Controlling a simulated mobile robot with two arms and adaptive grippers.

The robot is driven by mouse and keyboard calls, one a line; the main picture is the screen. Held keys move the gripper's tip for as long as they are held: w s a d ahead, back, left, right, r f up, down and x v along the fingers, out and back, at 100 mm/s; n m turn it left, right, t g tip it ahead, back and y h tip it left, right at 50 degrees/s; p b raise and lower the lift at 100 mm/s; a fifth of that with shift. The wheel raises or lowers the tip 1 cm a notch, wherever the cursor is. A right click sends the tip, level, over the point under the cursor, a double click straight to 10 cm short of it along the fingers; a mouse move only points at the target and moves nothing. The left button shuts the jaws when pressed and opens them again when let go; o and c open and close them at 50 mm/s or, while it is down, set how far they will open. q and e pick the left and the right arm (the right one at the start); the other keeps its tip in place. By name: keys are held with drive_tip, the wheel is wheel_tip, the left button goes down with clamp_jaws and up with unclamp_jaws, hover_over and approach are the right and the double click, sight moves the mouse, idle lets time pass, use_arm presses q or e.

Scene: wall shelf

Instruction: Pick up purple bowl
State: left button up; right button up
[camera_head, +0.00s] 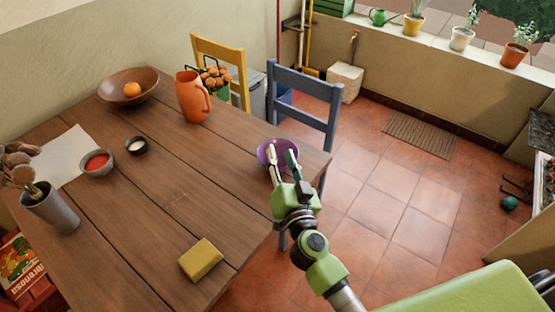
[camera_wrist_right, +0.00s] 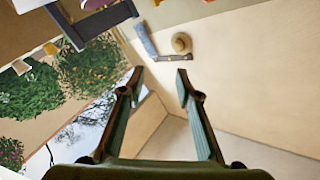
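The purple bowl (camera_head: 265,148) sits at the right end of the wooden table (camera_head: 165,225), near its edge. My right gripper (camera_head: 282,153) overlaps the bowl in the head view and partly hides it. In the right wrist view the two fingers (camera_wrist_right: 160,75) stand apart with nothing between them. No bowl can be made out between the fingertips there, and the gripper appears apart from the bowl. My left gripper is not in view.
An orange pitcher (camera_head: 192,97), a brown bowl (camera_head: 128,87) with an orange fruit, small bowls, a brush cup (camera_head: 50,208) and a yellow block (camera_head: 201,260) stand on the table. A blue chair (camera_head: 304,85) is close behind the purple bowl.

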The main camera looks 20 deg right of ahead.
drive_tip(key=d+f+m+g+h, duration=0.1)
drive_tip(key=f, duration=0.2)
drive_tip(key=d+f+g+h, duration=0.1)
drive_tip(key=f+g, duration=0.1)
drive_tip(key=f, duration=0.1)
drive_tip(key=d+f+m+g+h, duration=0.1)
drive_tip(key=f, duration=0.2)
drive_tip(key=shift+d+f+m+g, duration=0.25)
drive_tip(key=shift+d+m+g, duration=0.05)
drive_tip(key=shift+d, duration=0.05)
drive_tip(key=x, duration=0.5)
drive_tip(key=b+x, duration=0.1)
drive_tip(key=x, duration=0.1)
drive_tip(key=shift+f, duration=0.3)
drive_tip(key=shift+b+x, duration=0.85)
drive_tip(key=shift+x, duration=2.5)
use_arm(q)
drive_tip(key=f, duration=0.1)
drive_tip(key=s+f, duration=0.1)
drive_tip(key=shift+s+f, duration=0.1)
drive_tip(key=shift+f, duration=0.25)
use_arm(e)
drive_tip(key=shift+r, duration=0.1)
drive_tip(key=shift+s, duration=0.1)
drive_tip(key=shift+c, duration=0.3)
drive_tip(key=shift+r, duration=0.1)
clamp_jaws()
